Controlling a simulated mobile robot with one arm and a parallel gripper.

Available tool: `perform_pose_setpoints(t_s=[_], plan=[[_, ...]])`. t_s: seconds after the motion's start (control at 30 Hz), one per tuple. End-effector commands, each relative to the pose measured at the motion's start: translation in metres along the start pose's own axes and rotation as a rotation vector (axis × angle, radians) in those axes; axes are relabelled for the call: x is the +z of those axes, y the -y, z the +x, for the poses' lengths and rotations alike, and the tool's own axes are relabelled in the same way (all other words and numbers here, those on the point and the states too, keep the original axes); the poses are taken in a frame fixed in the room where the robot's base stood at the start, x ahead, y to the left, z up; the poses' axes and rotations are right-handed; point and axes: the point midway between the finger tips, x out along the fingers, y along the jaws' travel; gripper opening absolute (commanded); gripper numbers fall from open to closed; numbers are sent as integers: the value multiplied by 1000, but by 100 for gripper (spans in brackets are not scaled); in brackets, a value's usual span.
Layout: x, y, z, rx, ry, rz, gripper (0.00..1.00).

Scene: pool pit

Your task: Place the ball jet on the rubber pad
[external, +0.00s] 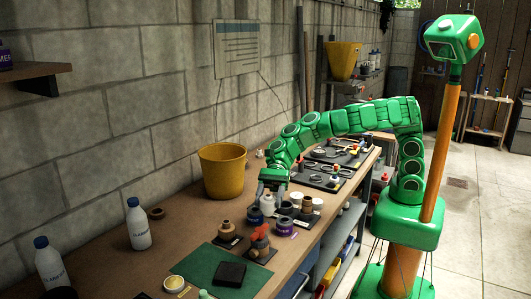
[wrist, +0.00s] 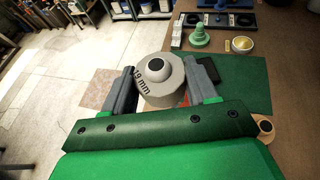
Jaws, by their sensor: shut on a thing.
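The ball jet (wrist: 160,92) is a pale grey round fitting marked "19 mm" with a white ball and dark hole on top. My gripper (wrist: 165,75) is shut on it, one grey finger on each side. In the external view my gripper (external: 272,184) is over the workbench, right of the yellow bucket, with the pale ball jet (external: 267,204) below its fingers. The rubber pad (external: 230,274) is a black square lying bare on a green mat (external: 203,268) at the near end of the bench, away from my gripper.
A yellow bucket (external: 222,172) stands behind. A holder with a red-topped part (external: 260,243) and a purple-labelled jar (external: 285,226) stand between my gripper and the mat. White bottles (external: 138,224) stand left. A cream bowl (external: 174,284) sits by the mat.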

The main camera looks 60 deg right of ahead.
Motion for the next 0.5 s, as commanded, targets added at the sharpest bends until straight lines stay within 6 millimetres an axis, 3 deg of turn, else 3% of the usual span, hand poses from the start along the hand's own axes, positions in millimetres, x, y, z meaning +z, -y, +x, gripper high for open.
perform_pose_setpoints(t_s=[0.27,0.5], plan=[[-12,5,10,3,1,0,28],[-15,23,27,2,2,0,28]])
